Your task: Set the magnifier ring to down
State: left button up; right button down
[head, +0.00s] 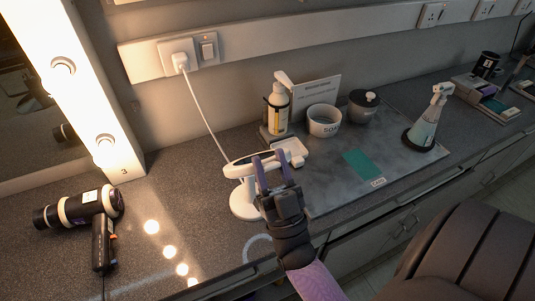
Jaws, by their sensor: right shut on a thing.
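The magnifier ring (237,170) is white and seen at a low angle, so it looks like a thin, slightly slanted oval. It sits above a white round base (240,207) on the counter. My right gripper (270,160) comes up from the bottom, with its two purple fingers at the ring's right part. It is shut on the ring, and the fingers hide part of it. My left gripper is not in view.
A hair dryer (80,208) lies left. A white cord (203,115) hangs behind.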

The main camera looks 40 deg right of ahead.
dwell(0.4)
jog(key=c, duration=0.7)
grip_release()
jog(key=o, duration=0.4)
jog(key=shift+f, duration=0.15)
jog(key=b+v, duration=0.2)
jog(key=v, duration=0.8)
jog(key=shift+b, duration=0.4)
